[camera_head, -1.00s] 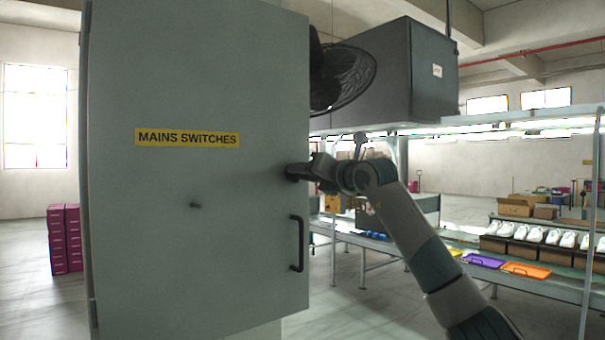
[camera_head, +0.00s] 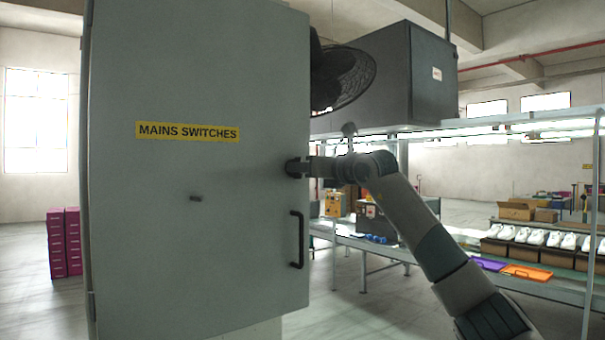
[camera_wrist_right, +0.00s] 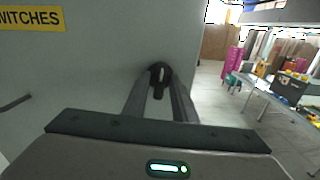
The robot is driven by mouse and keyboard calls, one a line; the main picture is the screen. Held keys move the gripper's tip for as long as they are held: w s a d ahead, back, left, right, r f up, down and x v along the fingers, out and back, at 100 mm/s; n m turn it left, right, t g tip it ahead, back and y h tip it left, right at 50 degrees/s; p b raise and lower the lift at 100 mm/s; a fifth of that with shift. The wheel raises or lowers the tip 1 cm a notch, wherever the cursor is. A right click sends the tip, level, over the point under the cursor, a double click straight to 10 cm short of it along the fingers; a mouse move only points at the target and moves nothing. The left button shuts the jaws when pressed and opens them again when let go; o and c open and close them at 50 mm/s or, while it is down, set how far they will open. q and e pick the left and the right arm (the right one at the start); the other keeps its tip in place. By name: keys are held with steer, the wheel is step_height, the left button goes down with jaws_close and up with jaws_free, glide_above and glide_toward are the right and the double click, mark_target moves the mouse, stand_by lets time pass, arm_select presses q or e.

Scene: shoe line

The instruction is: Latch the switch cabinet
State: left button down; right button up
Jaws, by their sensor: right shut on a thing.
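The grey switch cabinet (camera_head: 240,80) stands at the left of the head view, its door face flat towards me and its yellow MAINS SWITCHES label (camera_head: 187,131) on it. My right gripper (camera_head: 293,168) is at the door's right edge, above the black pull handle (camera_head: 298,240). In the right wrist view its fingers (camera_wrist_right: 160,88) are shut on a dark latch handle (camera_wrist_right: 161,72) against the door face. The fingers hide part of that latch handle. My left gripper is not in view.
A black fan (camera_head: 345,78) and a dark box (camera_head: 432,75) stand behind the cabinet's right side. A shelf line with shoes (camera_head: 530,237) and trays (camera_head: 526,271) runs to the right. Magenta boxes (camera_head: 64,243) stand on the floor at left.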

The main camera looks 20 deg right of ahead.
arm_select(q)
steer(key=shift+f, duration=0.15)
arm_select(e)
steer(key=shift+n, duration=0.5)
steer(key=o, duration=0.7)
steer(key=shift+o, duration=0.2)
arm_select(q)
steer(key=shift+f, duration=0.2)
arm_select(e)
steer(key=shift+s, duration=0.2)
